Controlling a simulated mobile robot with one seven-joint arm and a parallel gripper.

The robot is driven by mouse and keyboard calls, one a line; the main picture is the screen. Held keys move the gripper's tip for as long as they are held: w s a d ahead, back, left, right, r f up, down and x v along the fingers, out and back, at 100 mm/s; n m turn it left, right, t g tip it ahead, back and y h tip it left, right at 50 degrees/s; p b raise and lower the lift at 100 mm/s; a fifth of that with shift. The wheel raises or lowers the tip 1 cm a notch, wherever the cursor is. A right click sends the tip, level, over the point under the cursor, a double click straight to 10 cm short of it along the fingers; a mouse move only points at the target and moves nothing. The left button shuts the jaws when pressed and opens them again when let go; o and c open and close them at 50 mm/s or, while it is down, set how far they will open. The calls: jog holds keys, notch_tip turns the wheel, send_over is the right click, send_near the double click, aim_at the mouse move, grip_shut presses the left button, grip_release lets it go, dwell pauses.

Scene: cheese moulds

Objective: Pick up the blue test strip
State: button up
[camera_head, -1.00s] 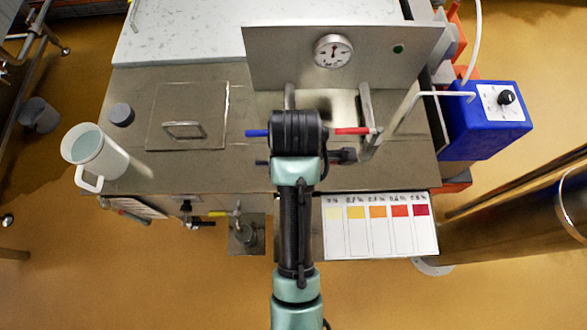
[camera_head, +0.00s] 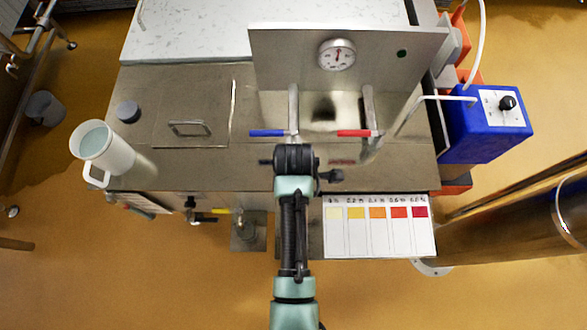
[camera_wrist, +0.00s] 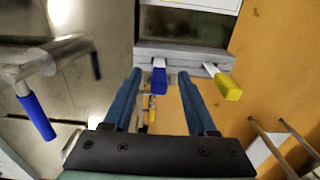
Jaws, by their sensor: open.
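The blue test strip (camera_wrist: 159,77) shows in the wrist view as a pale strip with a blue end, sticking out of a grey slotted block (camera_wrist: 180,59). A similar strip with a yellow end (camera_wrist: 228,87) sticks out to its right. My gripper (camera_wrist: 159,73) is open, and the blue end appears between its two fingers. I cannot tell whether either finger touches it. In the head view my gripper's dark body (camera_head: 295,158) is over the front edge of the steel worktop (camera_head: 215,165). It hides the fingertips, and I see neither strip there.
Blue (camera_head: 268,133) and red (camera_head: 355,133) tap levers stand just beyond my gripper. A colour chart (camera_head: 377,240) lies at the front right. A white jug (camera_head: 104,150) stands at the left, a blue pump box (camera_head: 487,120) at the right. A yellow-handled valve (camera_head: 222,211) is below the front edge.

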jog(key=shift+f, duration=1.25)
grip_shut()
